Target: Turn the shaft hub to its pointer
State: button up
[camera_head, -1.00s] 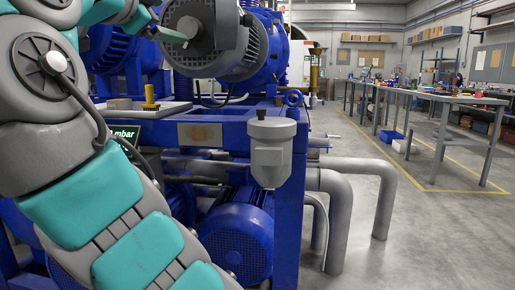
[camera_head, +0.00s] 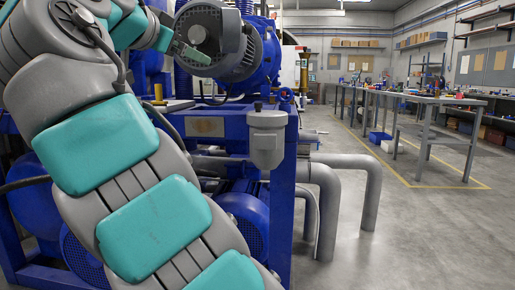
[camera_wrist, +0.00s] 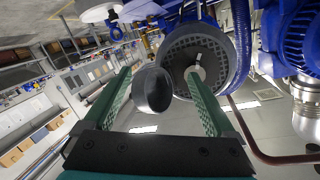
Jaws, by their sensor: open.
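The shaft hub, a short dark grey cylinder with a hollow-looking round face (camera_wrist: 152,90), shows in the wrist view between and beyond my fingertips. A round grey perforated guard (camera_wrist: 188,45) stands behind it. A small pale metal piece (camera_wrist: 198,72) shows by the guard near my right fingertip; I cannot tell if it is the pointer. My gripper (camera_wrist: 159,73) has its two green fingers spread, with nothing held. In the head view my gripper (camera_head: 190,52) is beside the grey round end of the blue machine (camera_head: 208,22); contact cannot be told.
The blue frame (camera_head: 215,128) carries a grey canister (camera_head: 267,138) and grey pipes (camera_head: 345,162) at its right. My arm hides much of the machine's left side. A long workbench (camera_head: 425,100) stands at right. The concrete floor (camera_head: 400,235) between is clear.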

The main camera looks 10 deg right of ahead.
jog(key=s+d+f+n+g+b, duration=0.1)
jog(key=d+f+n+g, duration=0.1)
jog(key=d+f, duration=0.5)
jog(key=s+d+f+n+g+b, duration=0.1)
jog(key=d+f+n+g, duration=0.1)
jog(key=d+f, duration=0.5)
jog(key=shift+d+f+n+g, duration=0.4)
jog(key=shift+f+g, duration=0.5)
jog(key=shift+f, duration=1.95)
jog(key=s+d+f+n+g+y+p, duration=0.2)
jog(key=s+d+f+g+p, duration=0.1)
jog(key=s+f, duration=0.4)
jog(key=s+d+f+n+g+y+p, duration=0.1)
jog(key=s+d+f+g+p, duration=0.15)
jog(key=s+f, duration=0.45)
jog(key=s+a+f+n+g+y+p, duration=0.1)
jog(key=s+a+f+g+y+p, duration=0.1)
jog(key=s+f, duration=0.5)
jog(key=s+a+f+n+g+y+p, duration=0.2)
jog(key=s+f, duration=0.5)
jog(key=s, duration=0.9)
jog(key=shift+s+a+y+p, duration=0.35)
jog(key=shift+a+y+p, duration=0.2)
jog(key=shift+a, duration=0.2)
